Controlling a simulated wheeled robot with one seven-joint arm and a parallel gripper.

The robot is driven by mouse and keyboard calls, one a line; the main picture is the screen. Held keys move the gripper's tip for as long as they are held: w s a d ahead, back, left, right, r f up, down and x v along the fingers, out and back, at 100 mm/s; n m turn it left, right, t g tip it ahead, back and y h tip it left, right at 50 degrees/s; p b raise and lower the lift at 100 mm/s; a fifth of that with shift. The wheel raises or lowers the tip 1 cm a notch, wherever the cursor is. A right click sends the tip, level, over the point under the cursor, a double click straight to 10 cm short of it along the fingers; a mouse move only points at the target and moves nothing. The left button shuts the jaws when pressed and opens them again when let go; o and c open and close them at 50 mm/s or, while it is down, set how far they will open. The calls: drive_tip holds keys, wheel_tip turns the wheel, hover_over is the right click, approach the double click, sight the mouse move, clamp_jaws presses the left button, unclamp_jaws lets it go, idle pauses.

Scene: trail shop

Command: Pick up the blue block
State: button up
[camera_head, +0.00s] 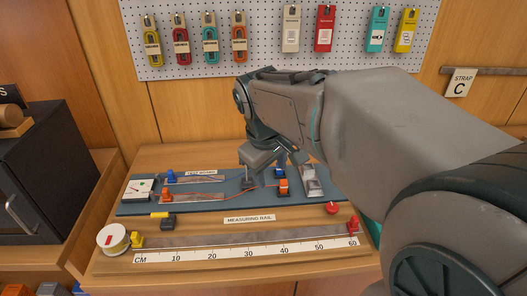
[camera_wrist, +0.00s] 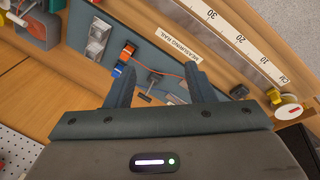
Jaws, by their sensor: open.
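A small blue block (camera_head: 280,171) sits on the blue-grey test board (camera_head: 228,204), just behind an orange block (camera_head: 283,187). In the wrist view the blue block (camera_wrist: 117,70) shows beside the tip of the left finger, with the orange block (camera_wrist: 127,50) just beyond it; whether the finger touches it I cannot tell. Another blue piece (camera_head: 169,175) is at the board's left end. My gripper (camera_head: 265,175) is over the board, pointing down. In the wrist view it (camera_wrist: 160,68) is open, with nothing held between the fingers.
A measuring rail (camera_head: 245,236) runs along the front, with a wire spool (camera_head: 113,239) at its left end. A red knob (camera_head: 332,208) and a silver holder (camera_head: 312,182) are right of the blocks. A pegboard (camera_head: 270,35) with hanging packs is behind.

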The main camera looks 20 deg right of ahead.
drive_tip(key=w+d+f+n+g+h, duration=0.1)
drive_tip(key=w+d+f+n, duration=0.15)
drive_tip(key=w, duration=0.65)
drive_tip(key=w+d+f+n+g+h, duration=0.15)
drive_tip(key=w+f+n, duration=0.25)
drive_tip(key=w, duration=0.5)
drive_tip(key=w+d+f+n+g, duration=0.1)
drive_tip(key=w+d+f+n, duration=0.25)
drive_tip(key=w, duration=0.65)
drive_tip(key=shift+a+p+x, duration=0.1)
drive_tip(key=shift+p+x, duration=0.6)
drive_tip(key=shift+x, duration=2.75)
drive_tip(key=shift+a+p+x, duration=0.15)
drive_tip(key=shift+p+x, duration=0.5)
drive_tip(key=shift+x, duration=2.85)
drive_tip(key=shift+s, duration=0.1)
drive_tip(key=c, duration=1.1)
